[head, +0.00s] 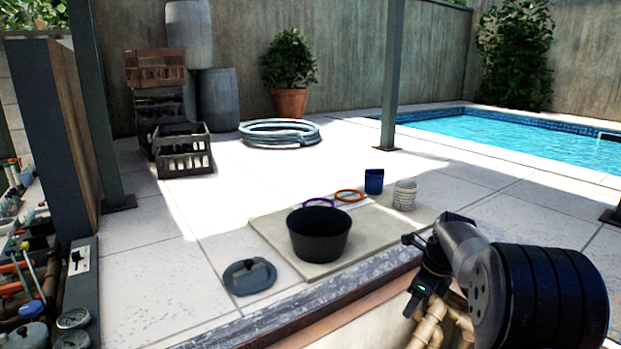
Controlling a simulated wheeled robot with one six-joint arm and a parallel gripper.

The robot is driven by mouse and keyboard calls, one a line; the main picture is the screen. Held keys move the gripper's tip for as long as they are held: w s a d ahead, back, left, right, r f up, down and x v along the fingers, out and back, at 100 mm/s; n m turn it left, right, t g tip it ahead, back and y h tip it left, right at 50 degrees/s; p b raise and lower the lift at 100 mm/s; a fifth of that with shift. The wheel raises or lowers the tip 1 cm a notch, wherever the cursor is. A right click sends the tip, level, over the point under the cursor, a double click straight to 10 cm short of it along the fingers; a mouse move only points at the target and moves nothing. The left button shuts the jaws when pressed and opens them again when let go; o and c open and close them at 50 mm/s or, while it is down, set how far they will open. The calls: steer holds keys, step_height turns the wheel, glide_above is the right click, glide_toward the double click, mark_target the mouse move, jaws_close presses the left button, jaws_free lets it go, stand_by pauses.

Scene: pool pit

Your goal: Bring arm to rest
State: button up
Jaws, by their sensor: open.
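My gripper (425,278) is at the lower right, at the end of my arm, over the stone edge and the tan pipes of the pit. Its jaws are open, and I see nothing held between them. The black bucket (318,236) stands upright on a beige mat (262,228), left of my gripper and apart from it. A grey lid with a knob (249,277) lies on the paving in front of the mat.
A purple ring (318,202), an orange ring (350,196), a blue cup (374,182) and a white tub (405,195) sit behind the bucket. A post (391,80) stands beyond. The pool (500,140) is at the back right. A cluttered bench (25,260) is at the left.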

steer(key=shift+s+a+f+n+g+y, duration=0.1)
steer(key=shift+s+a+f+n+g, duration=0.2)
steer(key=shift+f+n, duration=0.5)
steer(key=shift+s+a+f+n+g+y, duration=0.1)
steer(key=shift+a+f+n, duration=0.25)
steer(key=shift+f+n, duration=0.45)
steer(key=shift+s+a+f+n+g+y, duration=0.15)
steer(key=shift+a+f+n, duration=0.3)
steer(key=shift+n, duration=0.55)
steer(key=shift+d, duration=0.2)
